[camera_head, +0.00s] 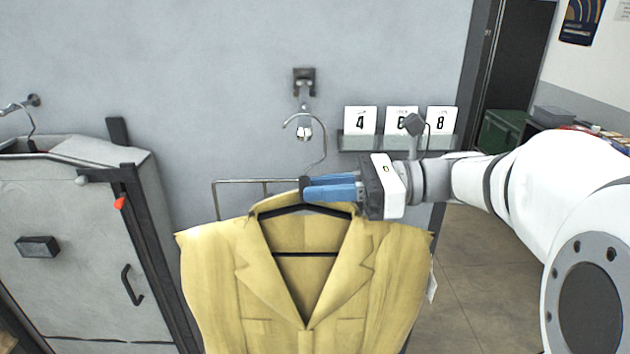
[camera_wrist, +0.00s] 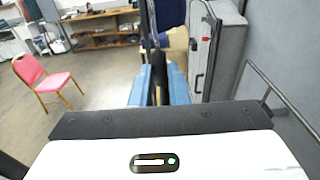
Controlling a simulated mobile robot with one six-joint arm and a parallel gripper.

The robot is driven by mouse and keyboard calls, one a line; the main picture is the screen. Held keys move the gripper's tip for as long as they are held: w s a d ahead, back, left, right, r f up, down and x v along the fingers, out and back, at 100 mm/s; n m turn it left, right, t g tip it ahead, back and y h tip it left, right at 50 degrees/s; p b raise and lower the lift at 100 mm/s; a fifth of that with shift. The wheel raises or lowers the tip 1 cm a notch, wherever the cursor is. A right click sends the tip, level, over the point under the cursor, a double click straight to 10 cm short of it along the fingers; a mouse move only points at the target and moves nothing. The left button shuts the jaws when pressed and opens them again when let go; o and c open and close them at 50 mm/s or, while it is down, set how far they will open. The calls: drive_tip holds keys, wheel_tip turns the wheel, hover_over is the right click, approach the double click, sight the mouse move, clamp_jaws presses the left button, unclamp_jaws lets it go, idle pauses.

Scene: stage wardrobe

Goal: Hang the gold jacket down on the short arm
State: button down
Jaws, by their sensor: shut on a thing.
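The gold jacket (camera_head: 255,285) hangs upright on a black hanger (camera_head: 305,253) in the head view, front facing me. My gripper (camera_head: 306,190), with blue fingers, is shut on the hanger's neck just above the collar. The hanger's metal hook (camera_head: 325,145) rises above the fingers and curves to the left. A short metal arm (camera_head: 303,128) comes out from a dark wall bracket (camera_head: 304,78). Its tip appears inside the hook's curve; I cannot tell whether they touch. In the wrist view my gripper (camera_wrist: 160,88) has a dark piece between its fingers.
A thin metal rail (camera_head: 235,182) runs behind the jacket. A grey case (camera_head: 70,220) stands at left, below another wall hook (camera_head: 33,100). A shelf with number cards (camera_head: 360,120) is on the wall at right. A red chair (camera_wrist: 55,82) stands on open floor in the wrist view.

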drive_tip(key=w, duration=0.3)
drive_tip(key=shift+f, duration=0.35)
drive_tip(key=c, duration=1.3)
unclamp_jaws()
drive_tip(key=shift+f, duration=0.1)
drive_tip(key=shift+d, duration=0.15)
